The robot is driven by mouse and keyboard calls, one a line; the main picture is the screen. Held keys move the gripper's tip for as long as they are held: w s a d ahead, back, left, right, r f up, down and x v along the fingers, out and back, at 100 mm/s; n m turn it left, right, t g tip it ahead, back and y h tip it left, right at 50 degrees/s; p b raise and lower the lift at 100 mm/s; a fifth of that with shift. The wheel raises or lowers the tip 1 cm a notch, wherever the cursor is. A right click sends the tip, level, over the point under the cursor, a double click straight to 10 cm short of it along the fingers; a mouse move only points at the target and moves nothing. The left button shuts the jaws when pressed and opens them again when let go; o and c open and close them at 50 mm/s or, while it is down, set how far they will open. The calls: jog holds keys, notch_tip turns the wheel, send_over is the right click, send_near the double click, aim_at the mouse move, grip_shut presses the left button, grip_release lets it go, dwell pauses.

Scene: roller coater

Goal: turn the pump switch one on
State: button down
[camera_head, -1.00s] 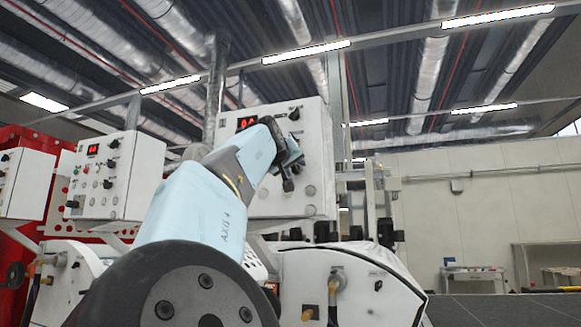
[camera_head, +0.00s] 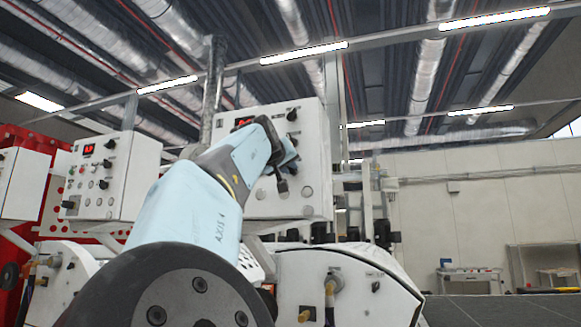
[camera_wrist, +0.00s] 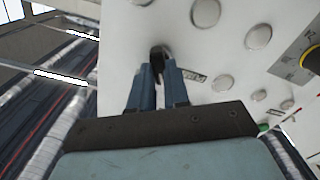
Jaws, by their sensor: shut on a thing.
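A small black switch knob (camera_wrist: 158,52) stands on the white face of a control box (camera_head: 318,160), with a small label, hard to read, beside it in the wrist view. My gripper (camera_wrist: 160,68) has its two blue-grey fingers closed around this knob. In the head view my gripper (camera_head: 287,165) is at the front face of the box, partly behind my own arm. The knob is largely hidden by the fingers, so I cannot tell which way it points.
Several round buttons (camera_wrist: 258,36) sit near the held knob. Another black knob (camera_head: 292,115) is at the box's top right, clear of the gripper. A second control box (camera_head: 130,170) stands to the left. A white machine housing (camera_head: 350,290) is below.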

jog(key=m, duration=1.1)
jog(key=shift+d, duration=0.2)
jog(key=shift+m, duration=0.5)
jog(key=c, duration=1.1)
grip_release()
jog(key=shift+s, duration=0.1)
